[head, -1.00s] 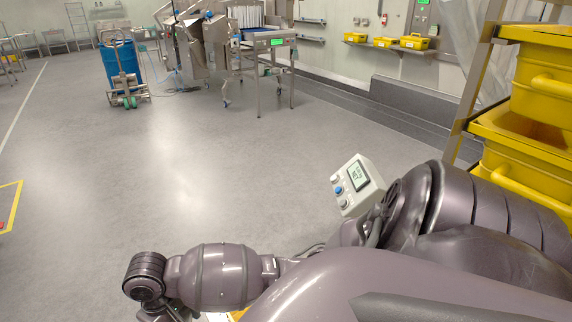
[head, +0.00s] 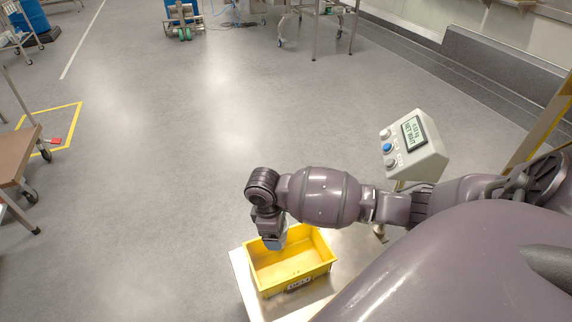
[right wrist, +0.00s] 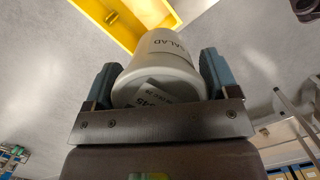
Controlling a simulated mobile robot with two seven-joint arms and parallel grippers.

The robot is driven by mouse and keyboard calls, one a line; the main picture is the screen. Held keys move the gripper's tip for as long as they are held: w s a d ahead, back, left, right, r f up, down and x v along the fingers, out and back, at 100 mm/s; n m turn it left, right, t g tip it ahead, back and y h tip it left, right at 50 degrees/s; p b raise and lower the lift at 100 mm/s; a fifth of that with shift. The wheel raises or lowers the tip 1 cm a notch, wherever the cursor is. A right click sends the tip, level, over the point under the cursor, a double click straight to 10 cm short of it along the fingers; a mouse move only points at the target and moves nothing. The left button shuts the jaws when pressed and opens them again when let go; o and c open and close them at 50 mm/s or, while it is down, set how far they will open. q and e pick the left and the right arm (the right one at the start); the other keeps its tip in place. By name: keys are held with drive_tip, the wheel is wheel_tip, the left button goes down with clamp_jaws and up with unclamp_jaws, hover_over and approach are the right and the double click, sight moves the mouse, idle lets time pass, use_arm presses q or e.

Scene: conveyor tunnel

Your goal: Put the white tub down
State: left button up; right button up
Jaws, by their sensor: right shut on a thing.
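The white tub (right wrist: 160,72), printed "SALAD", sits between the two blue-grey fingers of my right gripper (right wrist: 157,78) in the right wrist view. The gripper is shut on it. In the head view my right gripper (head: 275,240) points down at the back left rim of a yellow crate (head: 318,268); the tub itself is hard to make out there. The crate looks empty where I see inside, and its edge also shows beyond the tub in the right wrist view (right wrist: 105,18). Whether the tub touches the crate I cannot tell. My left gripper is out of view.
The crate stands on a steel platform (head: 246,285). A scale display (head: 414,145) stands behind it on the right. A brown-topped cart (head: 18,155) is at the left, by a yellow floor marking (head: 75,125). The grey floor between is clear.

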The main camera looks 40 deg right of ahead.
drive_tip(key=w+d+f+n+b, duration=0.2)
drive_tip(key=d+f+n+b, duration=0.2)
drive_tip(key=d+f+n, duration=0.4)
drive_tip(key=n+t+b, duration=0.2)
drive_tip(key=n+b, duration=0.5)
drive_tip(key=b, duration=0.4)
hover_over(303, 259)
wheel_tip(303, 259, down, 24)
wheel_tip(303, 259, down, 4)
drive_tip(key=shift+s+f+b, duration=0.1)
drive_tip(key=shift+s+b, duration=0.05)
drive_tip(key=shift+b, duration=0.4)
drive_tip(key=shift+f, duration=0.2)
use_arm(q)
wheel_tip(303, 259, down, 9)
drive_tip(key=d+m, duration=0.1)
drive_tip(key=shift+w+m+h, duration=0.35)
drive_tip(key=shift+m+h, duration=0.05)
use_arm(e)
drive_tip(key=shift+w+r, duration=0.1)
drive_tip(key=shift+w, duration=0.15)
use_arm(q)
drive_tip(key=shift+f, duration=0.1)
